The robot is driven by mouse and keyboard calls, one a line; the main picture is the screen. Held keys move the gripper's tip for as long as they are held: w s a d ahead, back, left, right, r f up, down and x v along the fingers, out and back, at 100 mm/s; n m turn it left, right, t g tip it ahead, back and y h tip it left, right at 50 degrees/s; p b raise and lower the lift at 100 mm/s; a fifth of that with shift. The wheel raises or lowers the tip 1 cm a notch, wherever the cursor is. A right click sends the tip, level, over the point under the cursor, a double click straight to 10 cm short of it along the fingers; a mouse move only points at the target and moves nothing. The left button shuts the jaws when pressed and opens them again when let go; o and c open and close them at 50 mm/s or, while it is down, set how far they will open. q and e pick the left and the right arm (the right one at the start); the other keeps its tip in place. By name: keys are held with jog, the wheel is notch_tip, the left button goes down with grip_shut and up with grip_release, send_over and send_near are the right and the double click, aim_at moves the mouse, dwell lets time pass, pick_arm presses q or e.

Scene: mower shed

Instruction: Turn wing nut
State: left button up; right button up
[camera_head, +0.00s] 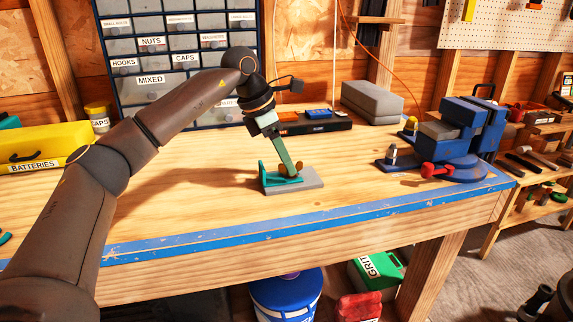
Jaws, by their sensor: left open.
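A brass-coloured wing nut (299,168) sits on a small teal bracket (264,174) with a grey base plate (310,184) on the workbench. My left gripper (287,167) reaches down from above, its fingers right at the wing nut. It is open. The fingers partly hide the nut, and I cannot tell whether they touch it. My right gripper is not in view.
A blue bench vise (452,130) with a red part stands on the right. A grey block (372,101) and a black tray (318,125) lie behind. A yellow batteries bin (45,148) is at left. The bench front is clear.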

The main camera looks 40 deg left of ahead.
pick_arm(q)
jog(key=shift+w+d+f, duration=0.15)
jog(key=shift+f, duration=0.4)
grip_shut()
